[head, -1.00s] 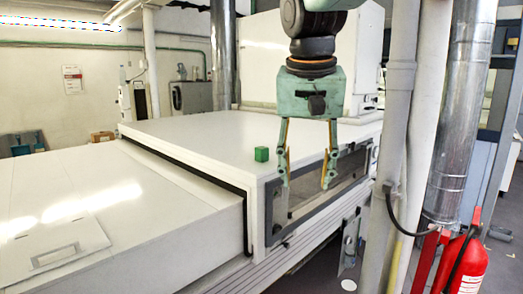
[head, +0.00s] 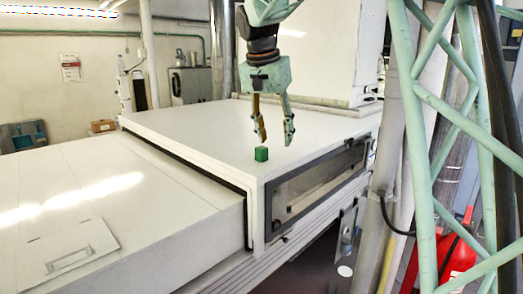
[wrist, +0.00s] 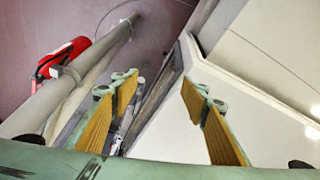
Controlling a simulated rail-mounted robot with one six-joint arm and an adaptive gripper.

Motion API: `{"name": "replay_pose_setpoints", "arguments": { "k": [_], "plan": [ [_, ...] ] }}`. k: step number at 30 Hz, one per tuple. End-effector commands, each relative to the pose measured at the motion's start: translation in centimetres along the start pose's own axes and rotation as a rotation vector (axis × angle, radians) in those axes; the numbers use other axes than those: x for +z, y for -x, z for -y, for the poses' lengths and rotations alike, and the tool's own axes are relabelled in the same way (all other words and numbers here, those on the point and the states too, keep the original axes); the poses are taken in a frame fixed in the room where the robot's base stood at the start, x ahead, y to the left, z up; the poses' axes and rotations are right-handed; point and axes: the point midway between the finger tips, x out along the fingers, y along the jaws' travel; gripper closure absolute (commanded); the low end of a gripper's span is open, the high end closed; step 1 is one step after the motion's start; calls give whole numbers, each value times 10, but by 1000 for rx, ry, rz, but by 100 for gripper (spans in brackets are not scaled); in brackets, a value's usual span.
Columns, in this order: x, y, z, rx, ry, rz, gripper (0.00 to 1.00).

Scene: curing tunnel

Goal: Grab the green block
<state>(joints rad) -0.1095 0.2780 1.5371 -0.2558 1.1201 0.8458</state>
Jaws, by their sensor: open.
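The green block (head: 261,154) is a small cube on the white top of the tunnel housing (head: 200,125), near its front edge in the head view. My gripper (head: 276,141) is open and empty, fingers pointing down. In the head view its fingertips appear just above and to the right of the block; the left fingertip is close to it, and I cannot tell whether they touch. In the wrist view my gripper (wrist: 160,95) shows two spread fingers with tan pads and nothing between them. The block is not visible in the wrist view.
A lower white cover (head: 120,205) with a hatch lies to the left. Vertical pipes (head: 388,150) stand right of the housing, with a red fire extinguisher (head: 458,258) beyond; the extinguisher also shows in the wrist view (wrist: 62,58). The housing top around the block is clear.

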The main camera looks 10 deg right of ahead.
Motion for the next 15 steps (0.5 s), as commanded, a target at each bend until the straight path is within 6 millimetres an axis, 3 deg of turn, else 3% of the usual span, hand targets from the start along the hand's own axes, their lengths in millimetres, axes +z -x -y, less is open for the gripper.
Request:
{"name": "replay_pose_setpoints", "arguments": {
  "k": [15],
  "plan": [
    [-75,-19,78,49,-143,-24,58]
  ]
}}
